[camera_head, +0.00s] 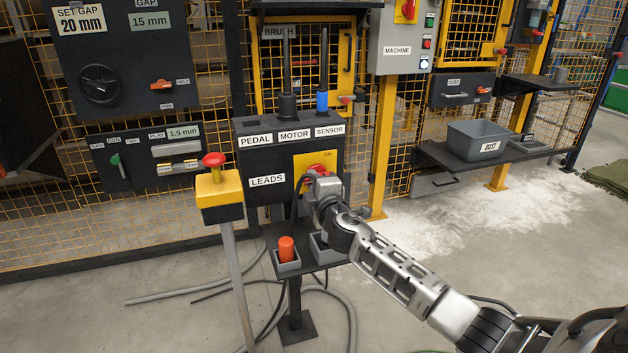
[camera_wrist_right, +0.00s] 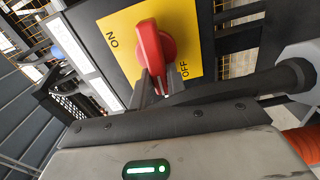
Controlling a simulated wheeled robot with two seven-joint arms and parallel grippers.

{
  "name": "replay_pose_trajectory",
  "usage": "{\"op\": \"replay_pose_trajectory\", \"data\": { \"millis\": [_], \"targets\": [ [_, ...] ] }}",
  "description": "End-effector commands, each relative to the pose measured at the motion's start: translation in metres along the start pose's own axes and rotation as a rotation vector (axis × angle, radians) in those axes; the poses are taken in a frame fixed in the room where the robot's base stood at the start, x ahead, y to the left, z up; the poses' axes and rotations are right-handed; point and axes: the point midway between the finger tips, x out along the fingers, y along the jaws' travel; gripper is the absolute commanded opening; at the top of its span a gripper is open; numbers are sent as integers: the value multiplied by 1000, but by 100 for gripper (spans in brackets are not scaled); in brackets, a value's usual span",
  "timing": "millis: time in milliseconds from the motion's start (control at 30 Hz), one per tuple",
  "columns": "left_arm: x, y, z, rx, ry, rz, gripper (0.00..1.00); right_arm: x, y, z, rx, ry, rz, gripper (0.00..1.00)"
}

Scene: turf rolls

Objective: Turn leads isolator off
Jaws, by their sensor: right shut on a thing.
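The leads isolator is a red rotary knob (camera_head: 317,169) on a yellow plate (camera_head: 300,160), to the right of the LEADS label (camera_head: 267,180) on a black box. My right gripper (camera_head: 309,180) is at the knob and partly covers it. In the right wrist view the red knob (camera_wrist_right: 153,52) is large, on the yellow plate (camera_wrist_right: 118,22) marked ON at left and OFF at lower right. The fingertips (camera_wrist_right: 155,86) are shut on the knob's handle, whose lower end lies near the OFF mark; its exact setting is unclear. My left gripper is not in view.
A yellow post box with a red button (camera_head: 215,172) stands close left of the leads box. Below are a small shelf with an orange plug (camera_head: 286,249) in a grey holder and several cables on the floor. A MACHINE panel (camera_head: 401,45) hangs to the right.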

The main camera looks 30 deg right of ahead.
Motion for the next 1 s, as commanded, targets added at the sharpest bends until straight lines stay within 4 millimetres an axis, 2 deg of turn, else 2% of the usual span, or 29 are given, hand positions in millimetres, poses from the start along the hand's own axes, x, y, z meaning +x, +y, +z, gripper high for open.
{"op": "replay_pose_trajectory", "data": {
  "millis": [300, 733, 767, 800, 833, 1000],
  "targets": [
    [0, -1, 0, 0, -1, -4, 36, 0, -3, 0, -80, 0, -2, 0],
    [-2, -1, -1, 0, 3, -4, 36, 0, -3, 0, -89, 0, -2, 0],
    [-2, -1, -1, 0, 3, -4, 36, 0, -3, 0, -89, 0, -2, 22],
    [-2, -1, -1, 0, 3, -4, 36, 0, -3, 0, -89, 0, -2, 33],
    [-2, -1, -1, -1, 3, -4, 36, 0, -3, 0, -89, 0, -2, 38],
    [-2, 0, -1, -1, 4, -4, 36, 0, -2, 0, -86, 0, -1, 38]
  ]
}}
